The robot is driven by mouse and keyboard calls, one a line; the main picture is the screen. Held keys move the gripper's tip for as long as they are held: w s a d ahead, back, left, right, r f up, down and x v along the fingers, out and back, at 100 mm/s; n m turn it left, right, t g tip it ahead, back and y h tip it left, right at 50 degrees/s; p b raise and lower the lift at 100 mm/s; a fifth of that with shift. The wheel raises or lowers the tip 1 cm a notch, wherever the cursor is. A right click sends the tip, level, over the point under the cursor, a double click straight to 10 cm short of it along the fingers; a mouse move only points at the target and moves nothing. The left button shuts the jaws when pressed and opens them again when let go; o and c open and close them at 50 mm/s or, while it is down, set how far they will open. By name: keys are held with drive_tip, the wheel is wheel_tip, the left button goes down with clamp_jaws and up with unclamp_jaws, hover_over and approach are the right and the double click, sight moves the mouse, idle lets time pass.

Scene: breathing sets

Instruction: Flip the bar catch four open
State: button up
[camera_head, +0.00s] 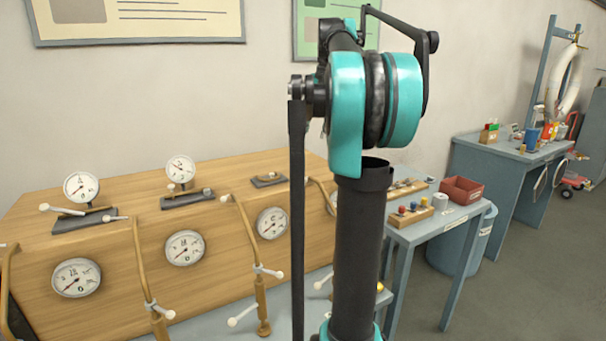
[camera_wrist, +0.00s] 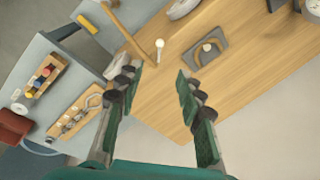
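In the wrist view my gripper (camera_wrist: 158,78) is open and empty, its two dark green fingers apart above the wooden bench. Beyond the right fingertip lies a bar catch (camera_wrist: 207,51), a grey plate with a curved brass-coloured piece; the fingers do not touch it. In the head view similar grey catch bases sit on the bench top: one at left (camera_head: 85,218), one in the middle (camera_head: 187,198) and one at right (camera_head: 269,180). I cannot read any number, so I cannot tell which is four. My arm hides the right part of the bench and the gripper in the head view.
Round gauges (camera_head: 185,247) and brass pipes with white-handled levers (camera_head: 259,271) line the bench front. A white-tipped lever (camera_wrist: 160,46) stands near the left fingertip. A grey side table (camera_head: 431,226) holds a red bin (camera_head: 461,190) and wooden racks (camera_head: 410,213).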

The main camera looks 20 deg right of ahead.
sight(305, 180)
drive_tip(key=f, duration=0.5)
drive_tip(key=w+a+f, duration=0.1)
drive_tip(key=f, duration=0.4)
drive_tip(key=w+a+f, duration=0.1)
drive_tip(key=f, duration=0.5)
drive_tip(key=shift+a, duration=0.2)
drive_tip(key=shift+c, duration=0.6)
clamp_jaws()
